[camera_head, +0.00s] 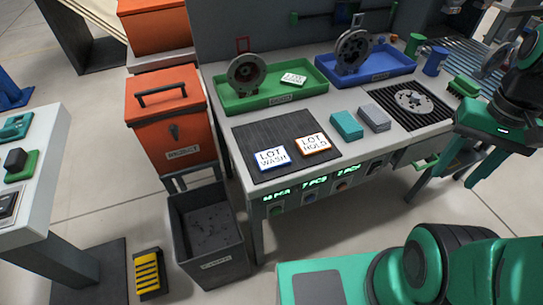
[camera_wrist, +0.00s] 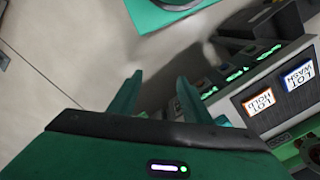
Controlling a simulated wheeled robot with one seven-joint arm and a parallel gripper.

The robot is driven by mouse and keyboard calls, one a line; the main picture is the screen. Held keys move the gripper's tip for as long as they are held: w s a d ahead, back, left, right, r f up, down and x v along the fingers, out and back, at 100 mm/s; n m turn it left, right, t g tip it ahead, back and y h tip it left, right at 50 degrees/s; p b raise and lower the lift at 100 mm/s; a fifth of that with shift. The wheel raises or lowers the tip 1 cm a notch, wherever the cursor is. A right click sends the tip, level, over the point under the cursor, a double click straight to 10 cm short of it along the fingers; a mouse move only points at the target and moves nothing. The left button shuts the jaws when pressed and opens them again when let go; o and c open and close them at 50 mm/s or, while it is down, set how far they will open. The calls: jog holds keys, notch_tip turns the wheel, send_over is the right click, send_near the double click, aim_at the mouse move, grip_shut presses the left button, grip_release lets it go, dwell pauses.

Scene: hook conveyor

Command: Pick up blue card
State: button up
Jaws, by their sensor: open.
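The blue card (camera_head: 272,158) is a white card with a blue border reading LOT WASH. It lies flat on the left part of a dark ribbed mat (camera_head: 299,139) on the workbench. It also shows at the right edge of the wrist view (camera_wrist: 299,84). An orange-bordered card (camera_head: 313,144) reading LOT HOLD lies just right of it, apart from it. My gripper (camera_wrist: 160,78) is open and empty, with floor visible between its fingers. It is well away from the blue card, on the right side of the head view.
A green tray (camera_head: 236,104) and a blue tray (camera_head: 345,90) hold metal parts behind the mat. Another white card (camera_head: 293,79) lies in the green tray. Teal (camera_head: 346,126) and grey (camera_head: 374,118) blocks sit right of the mat. Orange bins (camera_head: 168,118) and a dark bin (camera_head: 207,235) stand left.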

jog(key=o, duration=0.5)
jog(key=shift+s+a+r, duration=0.1)
jog(key=shift+s+r, duration=0.15)
jog(key=shift+r, duration=0.1)
jog(key=shift+o, duration=0.4)
jog(key=w+a+m, duration=0.1)
jog(key=w+a, duration=0.2)
jog(key=w, duration=0.4)
jog(key=shift+w+a+m, duration=0.25)
jog(key=shift+m, duration=0.15)
jog(key=m+g+y, duration=0.1)
jog(key=m+y, duration=0.3)
jog(key=m, duration=0.2)
send_near(276, 156)
jog(key=shift+s+a+f+m, duration=0.15)
jog(key=shift+f, duration=0.3)
jog(key=shift+s+a+f+m, duration=0.15)
jog(key=shift+a+f, duration=0.05)
jog(key=shift+f, duration=0.3)
jog(key=shift+x, duration=2.85)
